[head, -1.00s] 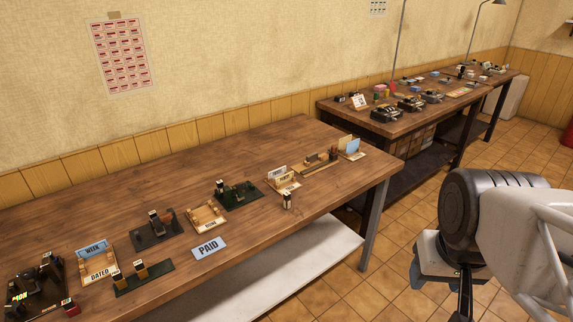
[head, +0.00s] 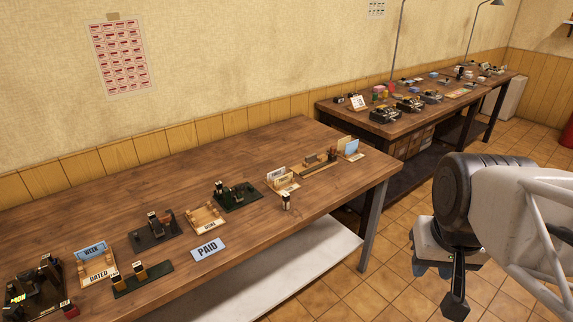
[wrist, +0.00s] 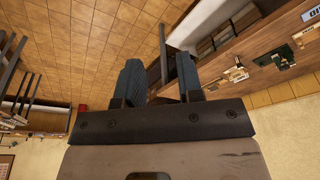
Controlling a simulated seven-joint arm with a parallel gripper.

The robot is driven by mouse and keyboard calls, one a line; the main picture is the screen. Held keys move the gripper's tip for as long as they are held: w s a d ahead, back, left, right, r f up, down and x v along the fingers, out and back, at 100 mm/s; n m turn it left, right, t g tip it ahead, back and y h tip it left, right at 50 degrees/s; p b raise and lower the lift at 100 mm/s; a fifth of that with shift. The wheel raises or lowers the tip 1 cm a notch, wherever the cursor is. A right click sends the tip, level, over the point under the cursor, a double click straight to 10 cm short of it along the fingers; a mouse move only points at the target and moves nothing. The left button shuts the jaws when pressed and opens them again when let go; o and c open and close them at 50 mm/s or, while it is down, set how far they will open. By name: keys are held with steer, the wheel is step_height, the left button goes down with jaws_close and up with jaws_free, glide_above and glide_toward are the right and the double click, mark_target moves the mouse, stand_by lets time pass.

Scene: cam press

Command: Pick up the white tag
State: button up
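A small white tag (head: 277,173) with dark lettering stands in a wooden holder (head: 284,187) toward the right end of the near table. Another pale lettered card (head: 287,178) stands just in front of it; I cannot tell which one is the named tag. My gripper (wrist: 159,75) is open and empty in the wrist view, its two dark fingers apart. In the head view it hangs over the floor, right of the table and away from the tags. The tag faces are too small to read in the wrist view.
A blue PAID plate (head: 208,249) lies near the front edge of the near table (head: 130,205). A small upright stamp (head: 286,201) stands in front of the holder. A blue card (head: 351,148) stands in a holder farther right. A second cluttered table (head: 400,125) stands behind.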

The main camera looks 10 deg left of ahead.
steer(key=w+a+r+m, duration=0.1)
steer(key=w+a+r, duration=0.1)
steer(key=w, duration=0.7)
steer(key=w+a+r+m, duration=0.1)
steer(key=w+a+r, duration=0.15)
steer(key=w, duration=0.75)
steer(key=m+g, duration=0.3)
steer(key=m, duration=0.4)
glide_above(278, 173)
steer(key=w, duration=0.1)
steer(key=shift+w+d+f, duration=0.1)
steer(key=shift+d+f, duration=0.1)
steer(key=shift+f, duration=5.8)
steer(key=shift+w+d+f, duration=0.1)
steer(key=shift+d+f, duration=0.05)
steer(key=shift+f, duration=5.8)
steer(key=shift+f, duration=0.15)
steer(key=shift+f, duration=1.15)
steer(key=shift+f, duration=0.15)
